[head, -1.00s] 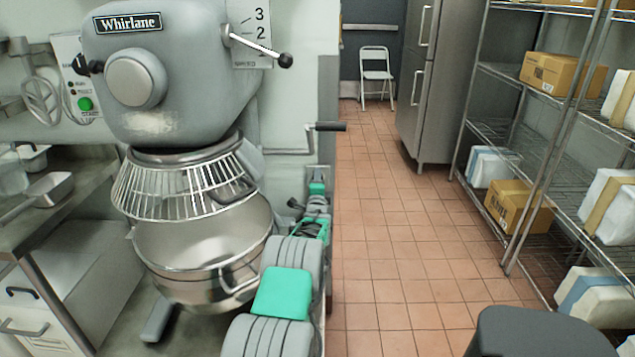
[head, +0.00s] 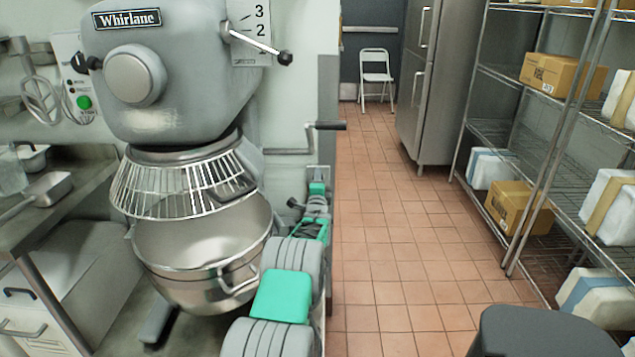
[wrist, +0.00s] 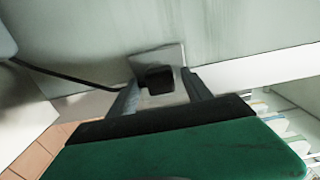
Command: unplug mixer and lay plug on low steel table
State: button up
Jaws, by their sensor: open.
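The big grey mixer (head: 175,85) with its wire guard and steel bowl (head: 205,250) stands at the left in the head view. In the wrist view a black plug (wrist: 158,79) sits in a square plate (wrist: 172,57) on the pale wall. A dark cord (wrist: 65,77) runs from the plug's area to the left. My gripper (wrist: 157,82) is open, one finger on each side of the plug; whether they touch it cannot be told. In the head view my arm partly hides the area right of the bowl. A steel table (head: 75,210) is at the far left.
Metal pans (head: 50,188) stand on the steel table. A crank handle (head: 320,127) juts out right of the mixer. Wire shelves (head: 490,130) with boxes line the right side. The tiled floor (head: 400,230) between is clear back to a folding chair (head: 376,75).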

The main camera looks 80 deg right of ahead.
jog(key=shift+c, duration=0.5)
grip_shut()
dwell(0.4)
jog(key=p+v, duration=0.3)
jog(key=v, duration=0.3)
dwell(1.0)
jog(key=shift+s, duration=0.15)
